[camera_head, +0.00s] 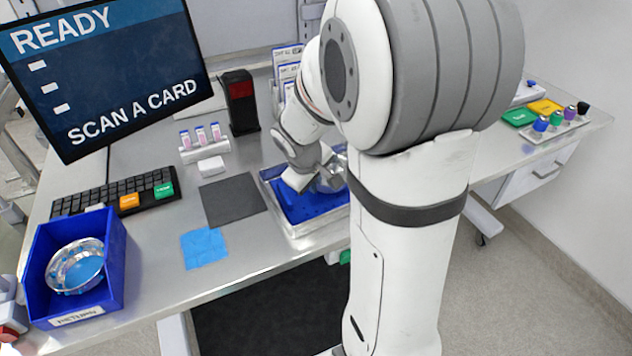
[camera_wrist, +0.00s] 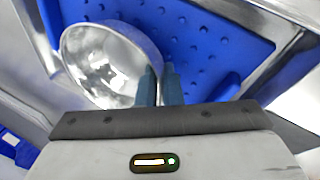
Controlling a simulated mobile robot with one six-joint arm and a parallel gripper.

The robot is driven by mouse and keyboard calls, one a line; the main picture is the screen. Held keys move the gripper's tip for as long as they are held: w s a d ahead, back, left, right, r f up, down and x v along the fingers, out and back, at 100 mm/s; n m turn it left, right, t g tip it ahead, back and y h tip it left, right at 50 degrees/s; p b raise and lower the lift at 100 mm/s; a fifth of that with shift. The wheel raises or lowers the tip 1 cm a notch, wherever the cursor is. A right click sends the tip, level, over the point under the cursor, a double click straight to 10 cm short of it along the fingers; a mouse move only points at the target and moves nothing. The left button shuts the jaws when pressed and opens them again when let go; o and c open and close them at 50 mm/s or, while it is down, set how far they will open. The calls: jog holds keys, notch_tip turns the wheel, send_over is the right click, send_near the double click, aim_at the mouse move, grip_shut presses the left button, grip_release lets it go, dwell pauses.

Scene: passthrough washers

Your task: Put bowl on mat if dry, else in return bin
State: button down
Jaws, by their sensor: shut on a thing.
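A shiny metal bowl (camera_wrist: 100,60) is held by its rim between the fingers of my gripper (camera_wrist: 160,85) in the wrist view. The bowl is over a blue perforated insert in a metal tray (camera_head: 296,237). In the head view the bowl (camera_head: 330,181) is partly hidden by my arm, beside my gripper (camera_head: 312,180). Its inside has bright glints; I cannot tell whether it is wet or dry. The dark grey mat (camera_head: 232,200) lies bare left of the tray.
A blue cloth (camera_head: 203,247) lies in front of the mat. A keyboard (camera_head: 115,195), a screen (camera_head: 105,70) reading READY, SCAN A CARD, a vial rack (camera_head: 203,145) and a black and red device (camera_head: 240,103) stand at the left and back.

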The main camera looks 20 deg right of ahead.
jog(key=c, duration=1.6)
grip_release()
jog(key=shift+r, duration=0.3)
jog(key=p+v, duration=0.1)
jog(key=v, duration=1)
jog(key=s+a+m+y, duration=0.1)
jog(key=s+a, duration=0.1)
jog(key=s, duration=0.3)
jog(key=s+a+f+m+y, duration=0.1)
jog(key=s+a+m, duration=0.1)
jog(key=s, duration=0.2)
jog(key=s+a+m+y, duration=0.1)
jog(key=s+a, duration=0.1)
jog(key=s, duration=0.3)
jog(key=shift+s+f+m, duration=0.35)
jog(key=shift+m, duration=0.05)
